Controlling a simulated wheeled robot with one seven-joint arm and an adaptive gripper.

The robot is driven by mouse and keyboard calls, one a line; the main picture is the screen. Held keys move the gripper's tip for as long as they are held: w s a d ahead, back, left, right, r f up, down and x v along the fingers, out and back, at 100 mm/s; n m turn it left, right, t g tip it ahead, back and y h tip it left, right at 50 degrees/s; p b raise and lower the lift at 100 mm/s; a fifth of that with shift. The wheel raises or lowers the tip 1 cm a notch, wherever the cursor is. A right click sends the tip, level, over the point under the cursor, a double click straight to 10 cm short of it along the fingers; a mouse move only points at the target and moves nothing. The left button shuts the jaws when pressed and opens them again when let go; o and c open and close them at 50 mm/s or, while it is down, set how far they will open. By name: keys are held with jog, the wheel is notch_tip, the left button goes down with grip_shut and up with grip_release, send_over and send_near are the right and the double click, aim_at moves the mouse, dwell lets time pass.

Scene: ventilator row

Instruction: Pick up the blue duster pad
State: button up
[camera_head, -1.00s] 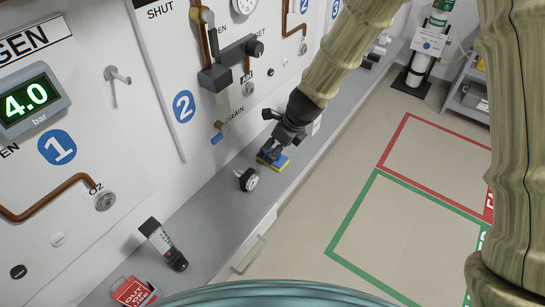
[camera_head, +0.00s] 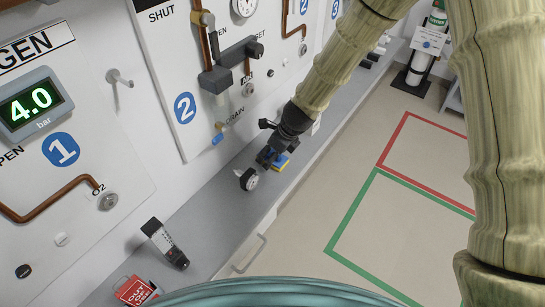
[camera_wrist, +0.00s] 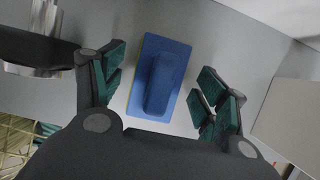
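The blue duster pad (camera_wrist: 160,77) lies on the grey ledge, with a blue raised grip on top and a thin yellow edge. In the head view the pad (camera_head: 281,162) shows blue and yellow, partly hidden by my gripper (camera_head: 268,157). In the wrist view my gripper (camera_wrist: 158,100) is open, with its teal-padded fingers on the left and right of the pad. Clear gaps show between the fingers and the pad, and nothing is held. I cannot tell how high the fingertips are above the ledge.
A dark handheld device (camera_head: 165,243) and a red tag (camera_head: 135,291) lie nearer. The panel wall with pipes and valves (camera_head: 235,65) borders the ledge.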

aim_at(272, 150)
jog(key=c, duration=0.8)
jog(key=shift+c, duration=0.2)
jog(key=shift+r, duration=0.1)
jog(key=shift+r+b, duration=0.35)
jog(key=shift+r, duration=1.15)
jog(key=s+d+r+b, duration=0.1)
jog(key=s+b, duration=0.1)
jog(key=s, duration=0.6)
jog(key=s+d+r+b, duration=0.1)
jog(key=s+b, duration=0.1)
jog(key=s, duration=0.5)
jog(key=shift+s+d, duration=0.35)
jog(key=shift+d, duration=0.05)
jog(key=shift+f, duration=0.1)
jog(key=o, duration=0.5)
jog(key=shift+c, duration=0.2)
jog(key=c, duration=0.3)
jog(key=shift+c, duration=0.2)
